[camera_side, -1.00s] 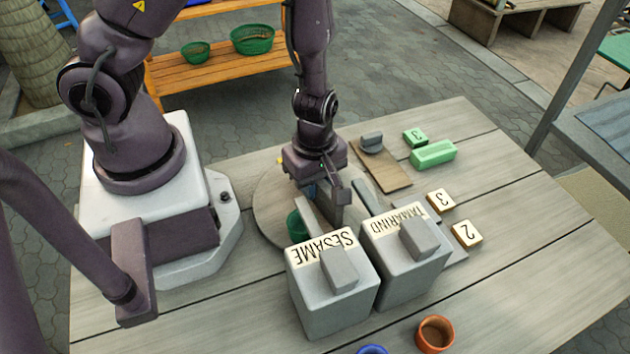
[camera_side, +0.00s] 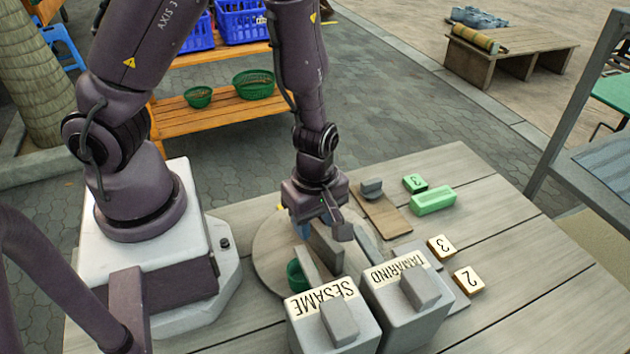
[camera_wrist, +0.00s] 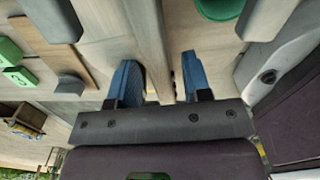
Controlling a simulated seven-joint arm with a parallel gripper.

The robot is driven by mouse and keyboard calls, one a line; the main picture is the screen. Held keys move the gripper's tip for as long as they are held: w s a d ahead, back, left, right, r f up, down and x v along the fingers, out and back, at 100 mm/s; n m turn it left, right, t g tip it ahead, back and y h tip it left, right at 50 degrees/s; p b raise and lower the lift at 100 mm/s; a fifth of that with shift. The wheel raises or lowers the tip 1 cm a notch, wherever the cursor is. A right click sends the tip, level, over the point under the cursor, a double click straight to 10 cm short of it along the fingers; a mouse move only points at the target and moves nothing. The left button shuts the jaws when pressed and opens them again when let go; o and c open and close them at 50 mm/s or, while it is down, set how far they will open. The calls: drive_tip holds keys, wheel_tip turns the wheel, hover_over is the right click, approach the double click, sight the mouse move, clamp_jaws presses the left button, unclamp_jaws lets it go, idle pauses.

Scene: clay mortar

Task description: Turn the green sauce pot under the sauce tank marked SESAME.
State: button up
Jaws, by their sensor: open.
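The green sauce pot (camera_side: 296,276) stands on a round wooden turntable (camera_side: 270,245), beside an upright grey divider (camera_side: 306,263) and behind the SESAME tank (camera_side: 330,318). The grey TAMARIND tank (camera_side: 405,295) stands to the right of that tank. My gripper (camera_side: 322,228) is open over the turntable, behind and to the right of the pot. In the wrist view its blue fingers (camera_wrist: 160,78) are apart, with an upright divider board (camera_wrist: 148,35) running between them; I cannot tell whether they touch it. The pot shows partly at the top of the wrist view (camera_wrist: 218,8).
Behind right lie a wooden board (camera_side: 383,212) with a grey piece, a green block (camera_side: 433,201) and a green tile marked 3 (camera_side: 414,183). Tiles marked 3 (camera_side: 441,247) and 2 (camera_side: 468,281) lie right of the tanks. The table's right side is clear.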

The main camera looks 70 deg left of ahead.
wheel_tip(320, 180, up, 10)
idle(0.5)
wheel_tip(320, 180, up, 8)
drive_tip(key=m+h, duration=0.2)
drive_tip(key=m, duration=1.6)
hover_over(315, 222)
drive_tip(key=s+d, duration=0.2)
drive_tip(key=s, duration=0.2)
drive_tip(key=s+a+r+m+t+y, duration=0.1)
drive_tip(key=a+r+t, duration=0.4)
drive_tip(key=r, duration=0.5)
drive_tip(key=shift+s+a+r+m+t+y, duration=0.25)
drive_tip(key=shift+a+m+y, duration=0.25)
drive_tip(key=shift+a, duration=0.3)
